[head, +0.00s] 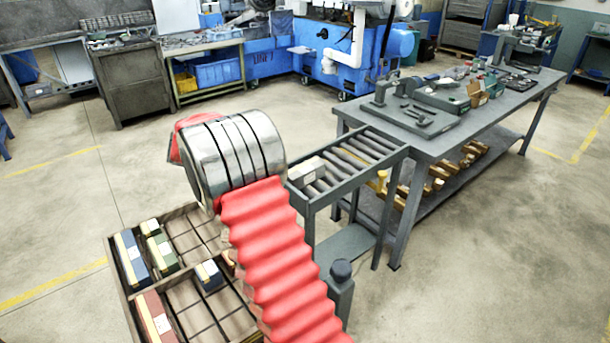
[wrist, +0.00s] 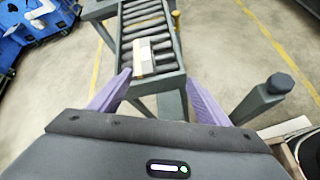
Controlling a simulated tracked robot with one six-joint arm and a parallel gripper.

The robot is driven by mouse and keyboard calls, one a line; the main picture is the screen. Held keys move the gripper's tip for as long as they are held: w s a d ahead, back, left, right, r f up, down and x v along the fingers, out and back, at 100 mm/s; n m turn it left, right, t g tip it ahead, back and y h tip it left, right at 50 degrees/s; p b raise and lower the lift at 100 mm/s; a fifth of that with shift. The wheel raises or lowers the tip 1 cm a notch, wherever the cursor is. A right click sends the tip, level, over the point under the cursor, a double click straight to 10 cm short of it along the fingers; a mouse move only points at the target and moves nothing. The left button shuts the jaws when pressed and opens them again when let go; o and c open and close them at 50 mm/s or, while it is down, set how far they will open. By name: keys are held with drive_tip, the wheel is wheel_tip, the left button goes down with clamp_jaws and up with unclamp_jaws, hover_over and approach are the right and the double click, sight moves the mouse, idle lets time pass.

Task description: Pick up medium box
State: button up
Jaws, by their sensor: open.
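A box (head: 307,169) with a pale top lies near the end of the roller conveyor, partly behind my arm in the head view. In the wrist view the same box (wrist: 144,58) shows a white label and tan ends, lying on the rollers. The frames do not confirm that it is the medium one. My gripper (wrist: 159,78) is open and empty, with its two purple fingers spread wide. The box appears between and beyond the fingertips, apart from them, nearer the left finger. My gripper is not visible in the head view.
The roller conveyor (head: 349,153) has raised side rails and joins a grey workbench (head: 440,135) with tools. A divided tray (head: 193,235) at lower left holds several blue, green and red boxes, with some empty compartments. A dark-capped post (head: 341,285) stands before the conveyor.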

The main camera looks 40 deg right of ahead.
sight(302, 169)
drive_tip(key=w+d+f+n+h, duration=0.3)
drive_tip(key=w+d+f+n, duration=0.1)
drive_tip(key=d+f, duration=0.4)
wheel_tip(302, 169, down, 2)
drive_tip(key=shift+w+d+n+g, duration=0.3)
drive_tip(key=shift+w+d, duration=0.1)
drive_tip(key=shift+w, duration=0.45)
drive_tip(key=x, duration=0.8)
drive_tip(key=shift+d, duration=0.35)
drive_tip(key=shift+s, duration=0.1)
drive_tip(key=shift+x, duration=2.55)
drive_tip(key=shift+d+r, duration=0.1)
drive_tip(key=shift+r, duration=0.15)
drive_tip(key=shift+c, duration=0.3)
